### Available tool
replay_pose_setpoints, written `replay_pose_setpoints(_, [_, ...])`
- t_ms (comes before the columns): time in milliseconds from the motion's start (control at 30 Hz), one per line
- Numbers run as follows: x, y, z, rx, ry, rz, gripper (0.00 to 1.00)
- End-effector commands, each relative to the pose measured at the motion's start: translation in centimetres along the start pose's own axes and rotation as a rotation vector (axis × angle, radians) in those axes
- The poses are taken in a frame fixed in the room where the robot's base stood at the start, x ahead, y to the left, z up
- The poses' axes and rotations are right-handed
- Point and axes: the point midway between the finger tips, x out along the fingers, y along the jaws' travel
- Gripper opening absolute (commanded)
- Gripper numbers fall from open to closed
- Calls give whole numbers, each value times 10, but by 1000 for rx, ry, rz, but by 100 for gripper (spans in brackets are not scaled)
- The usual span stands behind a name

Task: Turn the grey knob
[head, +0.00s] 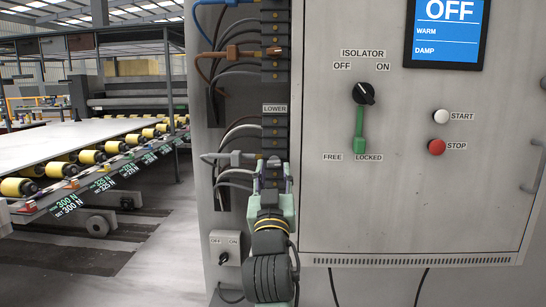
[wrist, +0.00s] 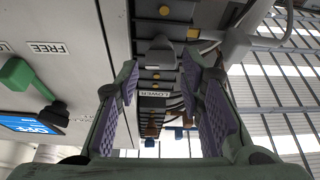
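No knob is plainly grey. A smaller dark switch (head: 224,258) is on an OFF/ON plate at lower left. A grey connector (head: 235,158) sits on the dark strip below LOWER; a grey plug-like part (wrist: 161,57) shows ahead of my fingers. My gripper (head: 272,174) is open before the strip, its purple-padded fingers (wrist: 160,78) apart with nothing held.
The dark terminal strip (head: 276,62) carries several brown and grey cables on its left. Right of it is the grey cabinet door (head: 325,205) with a blue OFF screen (head: 446,28), white START button (head: 440,116) and red STOP button (head: 438,146). A roller conveyor (head: 90,157) stands left.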

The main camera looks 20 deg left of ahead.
Motion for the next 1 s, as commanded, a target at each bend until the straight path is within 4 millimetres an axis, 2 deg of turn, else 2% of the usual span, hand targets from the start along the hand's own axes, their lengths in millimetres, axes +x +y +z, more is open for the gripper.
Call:
replay_pose_setpoints(100, [20,0,-3,-1,0,0,35])
replay_pose_setpoints(233, [33,0,-2,-1,0,0,35])
replay_pose_setpoints(600, [38,0,0,0,1,0,35])
replay_pose_setpoints(1000, [38,0,0,0,1,-1,9])
